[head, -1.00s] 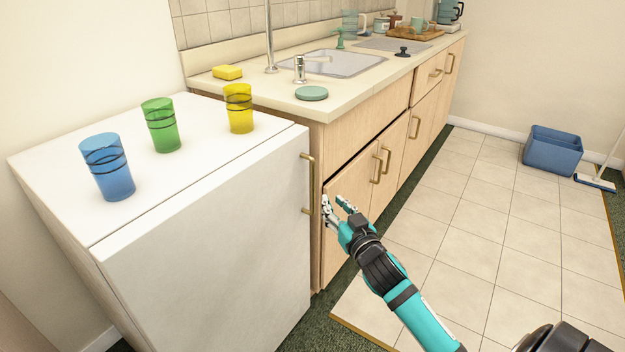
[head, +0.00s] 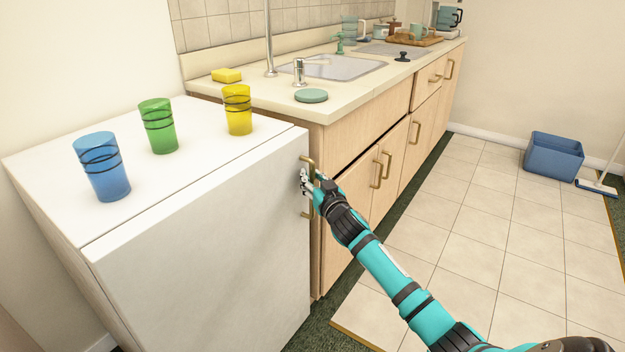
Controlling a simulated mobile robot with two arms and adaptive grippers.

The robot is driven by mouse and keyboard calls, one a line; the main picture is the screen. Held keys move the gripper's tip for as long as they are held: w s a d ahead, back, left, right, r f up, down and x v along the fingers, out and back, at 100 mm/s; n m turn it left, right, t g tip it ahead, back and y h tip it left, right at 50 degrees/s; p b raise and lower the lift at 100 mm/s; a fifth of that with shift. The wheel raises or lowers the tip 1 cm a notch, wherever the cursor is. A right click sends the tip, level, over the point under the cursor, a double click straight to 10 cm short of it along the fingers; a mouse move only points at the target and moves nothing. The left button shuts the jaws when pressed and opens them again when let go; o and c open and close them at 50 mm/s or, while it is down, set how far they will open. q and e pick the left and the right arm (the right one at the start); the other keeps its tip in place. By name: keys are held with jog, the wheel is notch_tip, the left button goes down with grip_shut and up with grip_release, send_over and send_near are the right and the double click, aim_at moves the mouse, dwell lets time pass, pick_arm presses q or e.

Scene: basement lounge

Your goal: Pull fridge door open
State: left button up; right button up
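The white fridge (head: 190,240) stands at the left, and its front door looks shut. Its brass bar handle (head: 309,163) is upright near the door's right edge. My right gripper (head: 309,182) is at the middle of the handle, with fingertips on either side of the bar. The gripper covers the middle of the handle, and I cannot tell whether the fingers are closed on it. My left gripper is not in view.
A blue cup (head: 101,168), a green cup (head: 158,126) and a yellow cup (head: 238,110) stand on the fridge top. Wooden cabinets (head: 345,200) adjoin on the right. The tiled floor (head: 470,220) is clear up to a blue bin (head: 553,157).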

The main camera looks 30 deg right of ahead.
grip_shut()
jog(key=shift+s, duration=0.1)
dwell(0.4)
